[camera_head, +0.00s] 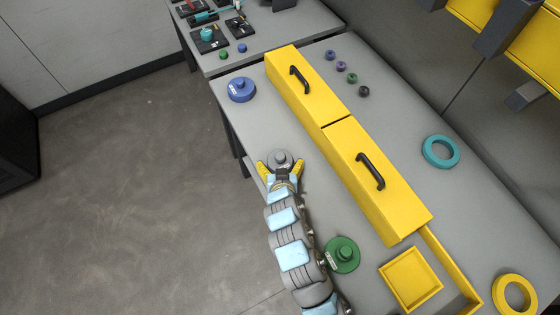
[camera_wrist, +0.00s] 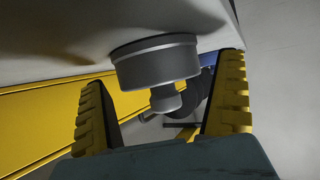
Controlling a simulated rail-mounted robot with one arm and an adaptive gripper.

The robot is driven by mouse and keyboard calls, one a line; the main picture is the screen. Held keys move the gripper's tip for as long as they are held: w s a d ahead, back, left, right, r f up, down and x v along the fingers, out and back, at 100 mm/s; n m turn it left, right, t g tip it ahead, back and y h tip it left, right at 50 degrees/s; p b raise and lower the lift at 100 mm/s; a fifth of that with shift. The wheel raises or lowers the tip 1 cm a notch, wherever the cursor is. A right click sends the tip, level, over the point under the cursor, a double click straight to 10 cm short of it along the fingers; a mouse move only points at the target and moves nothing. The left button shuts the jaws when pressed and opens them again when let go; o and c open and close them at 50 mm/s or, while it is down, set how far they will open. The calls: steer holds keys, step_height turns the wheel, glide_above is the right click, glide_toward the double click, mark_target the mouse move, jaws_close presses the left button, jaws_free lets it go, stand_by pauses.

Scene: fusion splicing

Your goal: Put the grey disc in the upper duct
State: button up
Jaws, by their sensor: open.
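The grey disc (camera_head: 280,157) with a knob on top lies on the grey table near its left edge. My gripper (camera_head: 281,167) is open around it, one yellow finger on either side. In the wrist view the disc (camera_wrist: 156,64) is between the two spread fingers, with visible gaps beside it, so they do not appear to grip it. A long yellow duct runs along the table, with a far section (camera_head: 304,88) and a near section (camera_head: 372,178). Each has a black handle on its yellow cover. The insides of both sections are hidden.
A blue disc (camera_head: 241,89) and a green disc (camera_head: 342,254) stand on the table, the green one close beside my arm. A yellow tray (camera_head: 411,280), a teal ring (camera_head: 441,152), a yellow ring (camera_head: 515,294) and several small knobs also lie there.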

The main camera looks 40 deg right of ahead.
steer(key=p+v, duration=0.2)
steer(key=v, duration=0.7)
steer(key=shift+s+a+r+p, duration=0.1)
steer(key=shift+s+r+p, duration=0.1)
steer(key=shift+p, duration=0.15)
steer(key=shift+s+a+r+p, duration=0.1)
steer(key=shift+s+a+p, duration=0.2)
steer(key=shift+s, duration=0.1)
